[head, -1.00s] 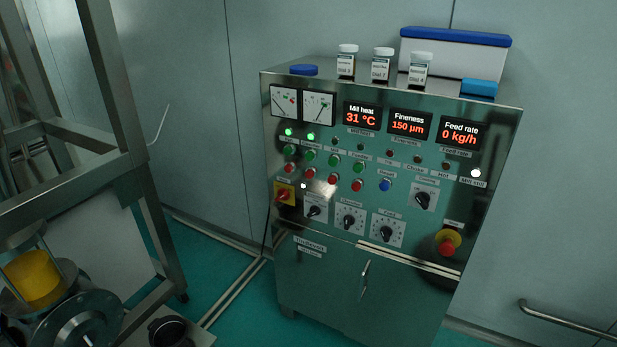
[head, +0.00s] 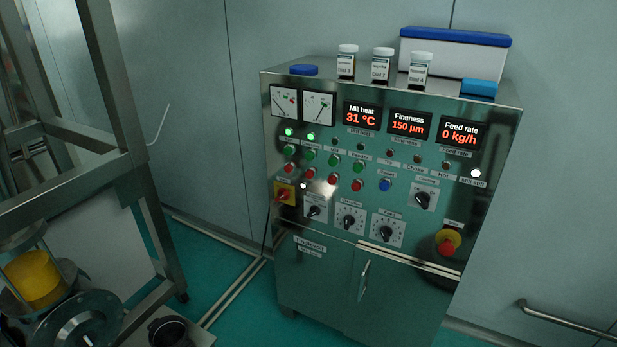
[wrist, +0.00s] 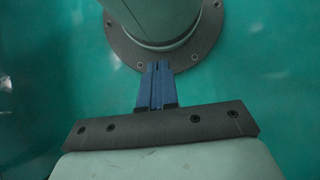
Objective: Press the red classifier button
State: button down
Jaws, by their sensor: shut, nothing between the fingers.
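The red classifier button (head: 310,173) is on the front of the steel control cabinet (head: 330,265) in the head view. It appears to be the second from the left in a slanting row of red buttons, below a green button (head: 310,155) and a lit green lamp (head: 311,136). The small label by that column is hard to read. My gripper (wrist: 157,66) shows only in the wrist view, its blue fingers together and empty, above a green floor. It is not in the head view, and no button shows in the wrist view.
The panel also has a blue button (head: 384,185), black knobs, a red-yellow switch (head: 285,193) and a red emergency stop (head: 447,243). Jars (head: 382,66) and a blue-lidded box (head: 455,55) stand on top. A steel frame (head: 115,110) stands at left. Nothing blocks the panel front.

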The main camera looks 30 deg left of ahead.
jog(key=shift+a, duration=0.15)
jog(key=w+a+r+n+t, duration=0.25)
jog(key=w+a+r, duration=0.35)
jog(key=w+a, duration=0.4)
jog(key=w+a+r+n+t, duration=0.25)
jog(key=w+a+r, duration=0.4)
jog(key=a, duration=0.65)
jog(key=w+a+r+n+t, duration=0.25)
jog(key=w+a+r, duration=0.25)
jog(key=w+a, duration=0.55)
jog(key=w+a+r+n+t, duration=0.2)
jog(key=w+a+r, duration=0.2)
jog(key=a+r, duration=0.85)
jog(key=w+a+r+n+t, duration=0.1)
jog(key=w+a+r+t, duration=0.25)
jog(key=a+r, duration=0.9)
jog(key=w+a+r+t+h, duration=0.1)
jog(key=w+a+r+t, duration=0.1)
jog(key=w+r, duration=0.8)
jog(key=shift+a+r+t+h, duration=0.35)
jog(key=shift+a+r, duration=0.25)
jog(key=shift+a, duration=0.3)
